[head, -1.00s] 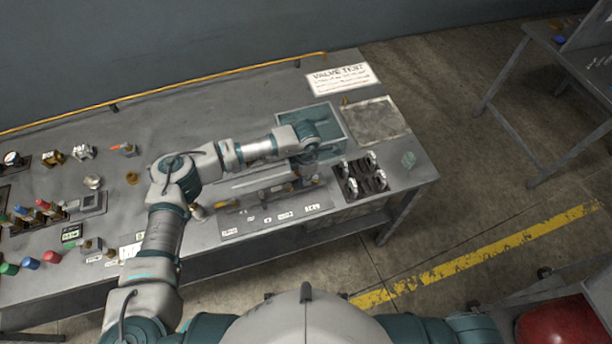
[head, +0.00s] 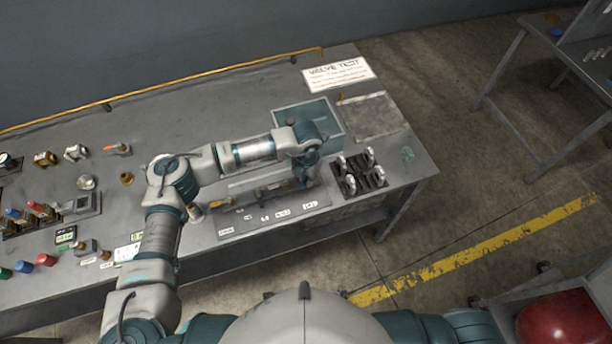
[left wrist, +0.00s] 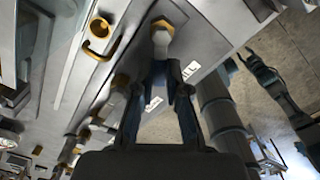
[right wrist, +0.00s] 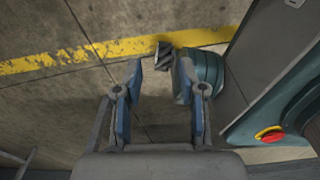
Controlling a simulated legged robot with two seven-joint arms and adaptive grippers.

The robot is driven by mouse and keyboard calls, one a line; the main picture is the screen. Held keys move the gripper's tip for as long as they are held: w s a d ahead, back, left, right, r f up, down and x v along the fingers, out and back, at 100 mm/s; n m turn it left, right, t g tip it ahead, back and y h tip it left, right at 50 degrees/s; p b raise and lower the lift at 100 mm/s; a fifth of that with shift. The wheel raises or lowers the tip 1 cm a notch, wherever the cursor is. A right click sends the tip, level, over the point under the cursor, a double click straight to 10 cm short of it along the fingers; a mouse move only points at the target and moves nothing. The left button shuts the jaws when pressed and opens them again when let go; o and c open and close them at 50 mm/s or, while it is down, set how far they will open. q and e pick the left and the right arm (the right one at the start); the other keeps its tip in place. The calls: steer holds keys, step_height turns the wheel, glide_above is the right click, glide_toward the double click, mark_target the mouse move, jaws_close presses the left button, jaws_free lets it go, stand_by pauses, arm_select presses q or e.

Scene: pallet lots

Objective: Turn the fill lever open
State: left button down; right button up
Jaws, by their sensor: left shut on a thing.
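The valve panel (head: 232,232) lies along the front of the bench, with a row of brass and silver fittings and white labels. My left gripper (head: 305,181) reaches down at the right end of this row. In the left wrist view, my left gripper (left wrist: 164,68) is shut at a silver stem with a brass hex fitting (left wrist: 162,24), beside a label (left wrist: 190,70) that seems to read FILL. It is shut on the fill lever, which its fingers mostly hide. My right gripper (right wrist: 165,85) is open and empty above the floor.
A rack with silver handles (head: 360,172) stands just right of my left gripper. A teal tray (head: 325,112) and a grey plate (head: 375,117) lie behind. A brass hook (left wrist: 100,50) is near the fingers. Other fittings crowd the bench's left side.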

arm_select(q)
steer(key=shift+s+f+n, duration=0.15)
steer(key=shift+s+n, duration=0.05)
steer(key=shift+n, duration=0.3)
steer(key=shift+s+d+n, duration=0.15)
steer(key=shift+d+n, duration=0.15)
steer(key=shift+n, duration=0.6)
steer(key=n, duration=0.1)
steer(key=d+n, duration=0.1)
steer(key=n, duration=0.1)
steer(key=shift+s+d+n+b, duration=0.1)
steer(key=shift+s+n+b, duration=0.1)
steer(key=shift+n+b, duration=0.15)
steer(key=shift+d+n, duration=0.35)
steer(key=shift+n, duration=0.7)
steer(key=shift+d+n, duration=0.45)
steer(key=shift+n, duration=0.75)
arm_select(e)
steer(key=shift+w+a+r, duration=0.15)
steer(key=shift+w+a, duration=0.15)
steer(key=shift+w, duration=0.55)
steer(key=shift+w+a+r, duration=0.1)
steer(key=shift+w+a, duration=0.2)
steer(key=shift+w, duration=0.55)
steer(key=shift+d, duration=0.25)
